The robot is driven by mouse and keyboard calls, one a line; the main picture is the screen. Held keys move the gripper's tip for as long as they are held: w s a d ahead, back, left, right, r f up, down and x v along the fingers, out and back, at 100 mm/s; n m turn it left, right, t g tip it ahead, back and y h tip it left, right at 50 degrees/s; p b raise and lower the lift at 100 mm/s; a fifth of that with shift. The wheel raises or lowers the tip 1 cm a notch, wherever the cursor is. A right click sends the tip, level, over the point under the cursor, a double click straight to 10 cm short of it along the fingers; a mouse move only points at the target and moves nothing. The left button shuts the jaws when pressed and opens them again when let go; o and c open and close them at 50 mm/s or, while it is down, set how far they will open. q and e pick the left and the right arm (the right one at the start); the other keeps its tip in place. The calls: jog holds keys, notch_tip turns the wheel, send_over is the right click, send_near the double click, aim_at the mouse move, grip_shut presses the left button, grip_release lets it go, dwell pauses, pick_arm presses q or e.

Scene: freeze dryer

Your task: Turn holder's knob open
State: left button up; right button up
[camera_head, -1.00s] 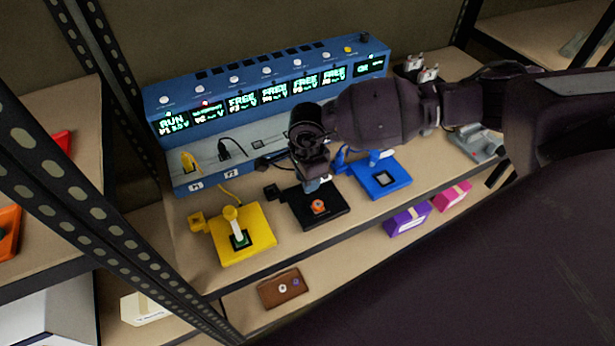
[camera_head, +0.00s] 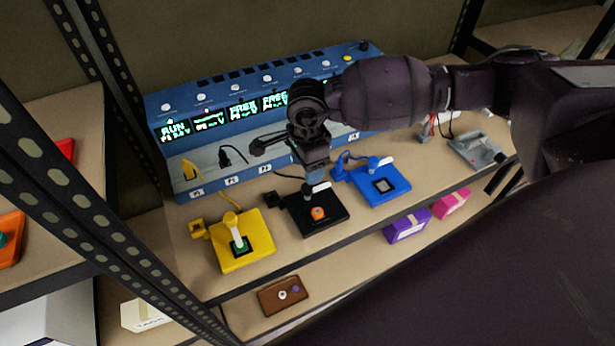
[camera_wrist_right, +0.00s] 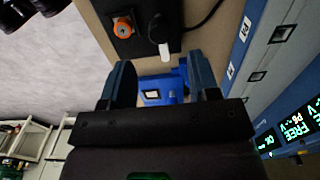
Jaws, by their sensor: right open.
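The black holder (camera_head: 324,217) lies flat on the shelf between the yellow holder (camera_head: 258,252) and the blue holder (camera_head: 394,181). It carries an orange round piece (camera_head: 318,213) and, at its back edge, a white-topped knob (camera_head: 318,188). My right gripper (camera_head: 312,172) is above the back of the black holder, open and empty. In the right wrist view the open fingers (camera_wrist_right: 158,62) frame part of the blue holder (camera_wrist_right: 150,97). The black holder's white knob (camera_wrist_right: 162,30) and orange piece (camera_wrist_right: 123,28) lie beyond the fingertips there. My left gripper is out of view.
A blue control unit (camera_head: 190,145) with lit displays stands behind the holders, partly hidden by my right arm. A black cable (camera_wrist_right: 205,15) runs near the black holder. A grey device (camera_head: 475,150) sits at right. Purple (camera_head: 407,225) and pink (camera_head: 452,203) boxes are below.

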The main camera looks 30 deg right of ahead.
jog(key=shift+r, duration=1.95)
jog(key=shift+a, duration=0.1)
